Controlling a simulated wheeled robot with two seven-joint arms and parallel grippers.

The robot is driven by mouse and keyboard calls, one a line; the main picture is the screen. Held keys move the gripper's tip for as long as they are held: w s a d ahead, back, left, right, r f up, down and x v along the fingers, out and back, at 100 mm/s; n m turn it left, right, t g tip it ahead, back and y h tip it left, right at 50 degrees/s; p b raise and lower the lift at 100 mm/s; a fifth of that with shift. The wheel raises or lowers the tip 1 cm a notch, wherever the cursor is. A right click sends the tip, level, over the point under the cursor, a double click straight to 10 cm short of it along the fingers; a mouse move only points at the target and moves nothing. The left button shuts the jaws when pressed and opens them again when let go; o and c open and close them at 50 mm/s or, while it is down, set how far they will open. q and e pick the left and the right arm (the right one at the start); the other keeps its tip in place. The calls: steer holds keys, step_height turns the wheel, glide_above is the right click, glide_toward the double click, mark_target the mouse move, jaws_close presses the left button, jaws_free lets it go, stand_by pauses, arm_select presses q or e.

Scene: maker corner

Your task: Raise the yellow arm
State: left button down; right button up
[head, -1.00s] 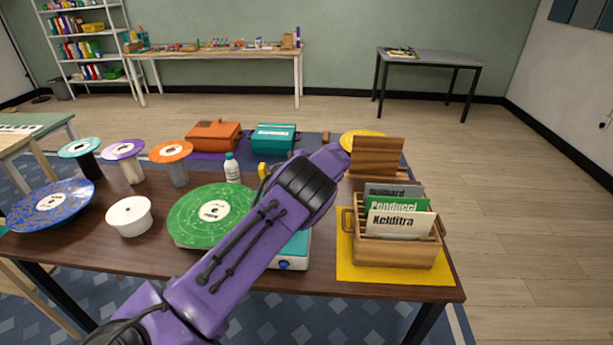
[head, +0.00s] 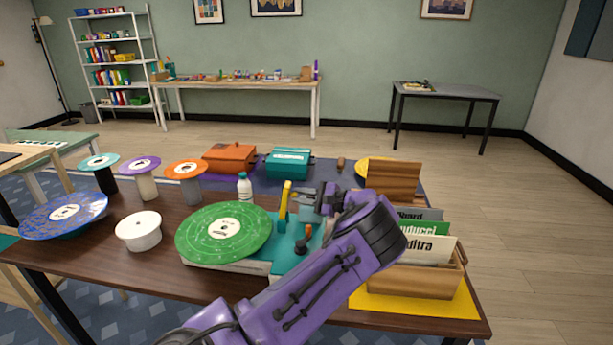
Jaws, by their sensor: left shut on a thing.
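The yellow arm (head: 285,203) stands steeply on the teal deck (head: 288,246) of a record player, to the right of its green record (head: 222,230). My left gripper (head: 297,197) reaches in from the right of the yellow arm, its fingers at the upper part of it. It is shut on the yellow arm, though the exact contact is small in view. My purple left forearm covers the front right of the deck. An orange-topped knob (head: 307,232) stands on the deck. My right gripper is not in view.
A white bottle (head: 244,188) stands behind the record. A white tub (head: 138,231) is at left, near several discs on stands. A wooden crate of sleeves (head: 415,281) sits right of my forearm on a yellow mat. Orange (head: 229,158) and teal (head: 288,163) cases stand behind.

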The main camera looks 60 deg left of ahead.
arm_select(q)
steer(key=c, duration=1)
jaws_free()
steer(key=shift+c, duration=0.2)
steer(key=b+v, duration=0.3)
steer(key=v, duration=0.7)
steer(key=shift+d+b, duration=0.25)
steer(key=shift+b, duration=0.15)
steer(key=shift+w, duration=0.15)
